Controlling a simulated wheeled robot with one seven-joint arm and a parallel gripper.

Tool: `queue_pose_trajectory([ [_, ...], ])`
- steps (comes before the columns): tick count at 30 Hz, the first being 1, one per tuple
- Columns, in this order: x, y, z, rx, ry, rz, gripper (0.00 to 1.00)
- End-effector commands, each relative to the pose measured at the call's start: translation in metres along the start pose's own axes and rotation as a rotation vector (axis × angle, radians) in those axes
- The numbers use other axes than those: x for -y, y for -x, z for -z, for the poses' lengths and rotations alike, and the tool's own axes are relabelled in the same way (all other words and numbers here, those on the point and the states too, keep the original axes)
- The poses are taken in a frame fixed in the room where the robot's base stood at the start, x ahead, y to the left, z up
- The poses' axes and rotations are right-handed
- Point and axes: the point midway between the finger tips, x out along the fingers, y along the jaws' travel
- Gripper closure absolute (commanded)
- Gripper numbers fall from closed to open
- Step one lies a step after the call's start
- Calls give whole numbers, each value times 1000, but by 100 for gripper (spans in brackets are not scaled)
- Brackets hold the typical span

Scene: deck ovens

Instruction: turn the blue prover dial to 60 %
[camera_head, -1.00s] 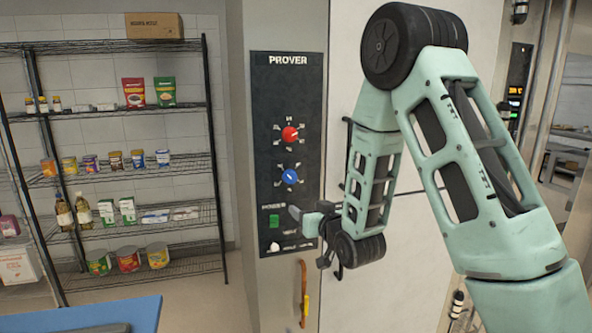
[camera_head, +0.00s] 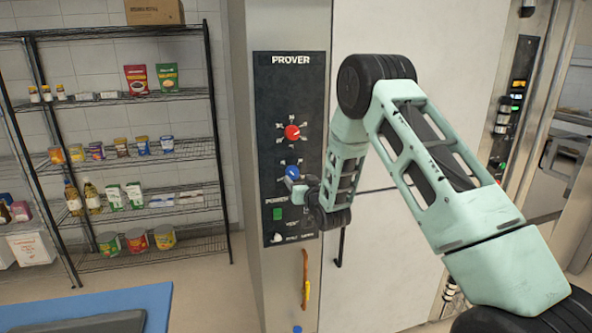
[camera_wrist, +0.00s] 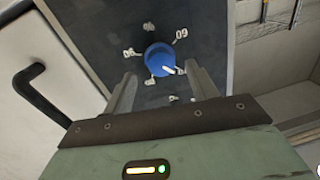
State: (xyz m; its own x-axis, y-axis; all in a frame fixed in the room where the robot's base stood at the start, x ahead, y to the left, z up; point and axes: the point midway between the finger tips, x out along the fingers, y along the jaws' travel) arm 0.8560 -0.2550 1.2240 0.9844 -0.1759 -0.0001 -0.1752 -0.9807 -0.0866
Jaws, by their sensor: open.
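The blue prover dial (camera_head: 292,171) is on the dark prover panel (camera_head: 268,150), below the red dial (camera_head: 292,132). In the wrist view the blue dial (camera_wrist: 159,56) sits just beyond and between the fingertips of my open gripper (camera_wrist: 163,83). No finger visibly grips it. Its white pointer aims to the lower right there, toward a mark partly hidden near the right finger. A label that looks like an upside-down 60 stands at the dial's upper right. In the head view my gripper (camera_head: 297,187) is at the panel, partly covering the area just below the blue dial.
A green power switch (camera_head: 278,214) and a white knob (camera_head: 277,238) are lower on the panel. A dark door handle (camera_head: 340,247) is on the white door to the right. Shelves with groceries (camera_head: 130,150) stand at the left. A blue-topped surface (camera_head: 150,300) is at lower left.

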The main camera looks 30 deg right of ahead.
Motion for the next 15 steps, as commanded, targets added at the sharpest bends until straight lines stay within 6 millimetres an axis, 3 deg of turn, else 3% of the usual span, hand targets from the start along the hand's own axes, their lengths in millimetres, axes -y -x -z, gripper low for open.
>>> queue_pose_trajectory([
  [6,0,-26,2,0,0,0,42],
  [15,0,-33,0,0,0,0,42],
])
